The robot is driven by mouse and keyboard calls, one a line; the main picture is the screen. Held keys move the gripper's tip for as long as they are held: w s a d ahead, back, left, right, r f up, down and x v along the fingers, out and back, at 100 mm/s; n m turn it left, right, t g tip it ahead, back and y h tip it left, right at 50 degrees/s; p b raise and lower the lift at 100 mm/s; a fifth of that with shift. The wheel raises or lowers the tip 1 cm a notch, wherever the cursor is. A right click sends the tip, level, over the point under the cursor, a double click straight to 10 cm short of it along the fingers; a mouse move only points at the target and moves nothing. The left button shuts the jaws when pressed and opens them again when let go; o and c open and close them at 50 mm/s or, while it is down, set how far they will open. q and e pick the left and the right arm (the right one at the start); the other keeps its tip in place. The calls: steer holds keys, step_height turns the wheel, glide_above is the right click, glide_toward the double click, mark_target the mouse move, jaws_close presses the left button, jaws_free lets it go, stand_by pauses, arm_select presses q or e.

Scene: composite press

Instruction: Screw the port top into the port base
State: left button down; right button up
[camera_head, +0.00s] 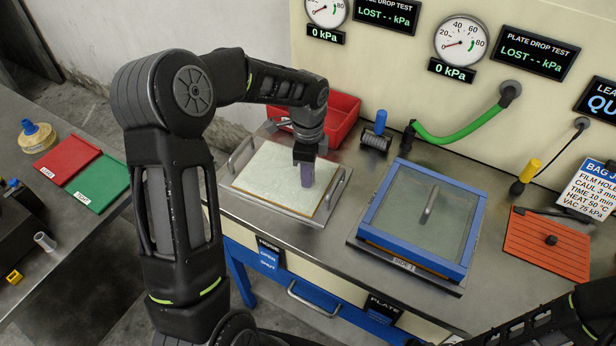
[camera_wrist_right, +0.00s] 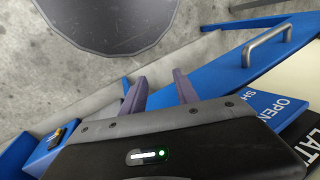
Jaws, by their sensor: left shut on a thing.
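My left gripper (camera_head: 307,178) points down over the pale sheet on the handled tray (camera_head: 290,206), towards its right side. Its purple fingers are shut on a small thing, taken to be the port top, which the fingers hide. I cannot make out the port base; it may be hidden under the fingers. My right gripper (camera_wrist_right: 159,77) shows in the right wrist view with its two purple fingers apart and nothing between them. It is low, by the blue front of the bench, with the floor beyond.
A blue-framed box with a glassy lid (camera_head: 419,222) stands right of the tray. A red bin (camera_head: 343,113) and a dark roller (camera_head: 376,138) are behind. A green hose (camera_head: 460,134) hangs from the wall. An orange mat (camera_head: 547,243) lies at right.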

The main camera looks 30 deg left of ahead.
arm_select(q)
steer(key=shift+m, duration=0.8)
steer(key=c, duration=1.5)
jaws_free()
steer(key=shift+m, duration=0.3)
steer(key=o, duration=0.5)
